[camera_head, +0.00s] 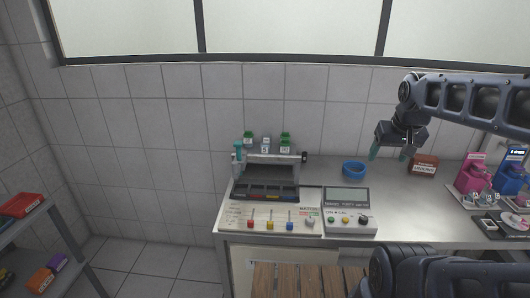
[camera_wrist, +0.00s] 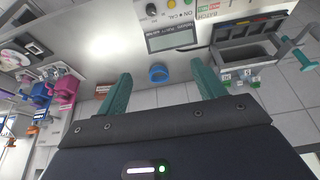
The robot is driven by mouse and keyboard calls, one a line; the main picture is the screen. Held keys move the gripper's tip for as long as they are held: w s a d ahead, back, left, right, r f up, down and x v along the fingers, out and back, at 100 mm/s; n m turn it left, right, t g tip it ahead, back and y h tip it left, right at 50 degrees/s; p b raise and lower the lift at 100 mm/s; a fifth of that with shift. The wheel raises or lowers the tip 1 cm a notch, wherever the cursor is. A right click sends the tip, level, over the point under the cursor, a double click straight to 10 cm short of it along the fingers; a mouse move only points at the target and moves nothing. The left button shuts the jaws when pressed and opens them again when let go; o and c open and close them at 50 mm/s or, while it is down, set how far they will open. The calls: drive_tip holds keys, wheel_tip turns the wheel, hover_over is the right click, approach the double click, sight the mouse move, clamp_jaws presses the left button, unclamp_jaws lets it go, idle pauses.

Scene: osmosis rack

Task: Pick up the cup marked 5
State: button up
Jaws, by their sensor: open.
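Several small labelled cups stand behind the rack on the bench in the head view: one with a green top at left (camera_head: 248,139), a pale grey one in the middle (camera_head: 266,145) and one with a green top at right (camera_head: 285,142). Their numbers are too small to read, so I cannot tell which is marked 5. The cups also show small at the right of the wrist view (camera_wrist: 246,75). My gripper (camera_head: 390,155) is open and empty, above the bench's back right part, well to the right of the cups. Its teal fingers also show in the wrist view (camera_wrist: 160,75).
The dark-trayed rack (camera_head: 265,188) stands in front of the cups. A blue ring-shaped dish (camera_head: 354,170) lies between rack and gripper. A meter with a screen (camera_head: 347,210) is in front. A brown box (camera_head: 423,165) and pink and blue devices (camera_head: 472,177) stand right.

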drive_tip(key=shift+w, duration=0.1)
drive_tip(key=w+a+r+n, duration=0.15)
drive_tip(key=w+a, duration=0.35)
drive_tip(key=w, duration=0.8)
drive_tip(key=n+y, duration=0.2)
drive_tip(key=n, duration=0.1)
hover_over(265, 150)
drive_tip(key=d, duration=0.2)
wheel_tip(265, 150, down, 17)
drive_tip(key=shift+g, duration=0.3)
drive_tip(key=shift+a+x, duration=0.2)
drive_tip(key=shift+x, duration=5.3)
drive_tip(key=shift+s, duration=0.15)
drive_tip(key=shift+c, duration=0.2)
drive_tip(key=c, duration=1)
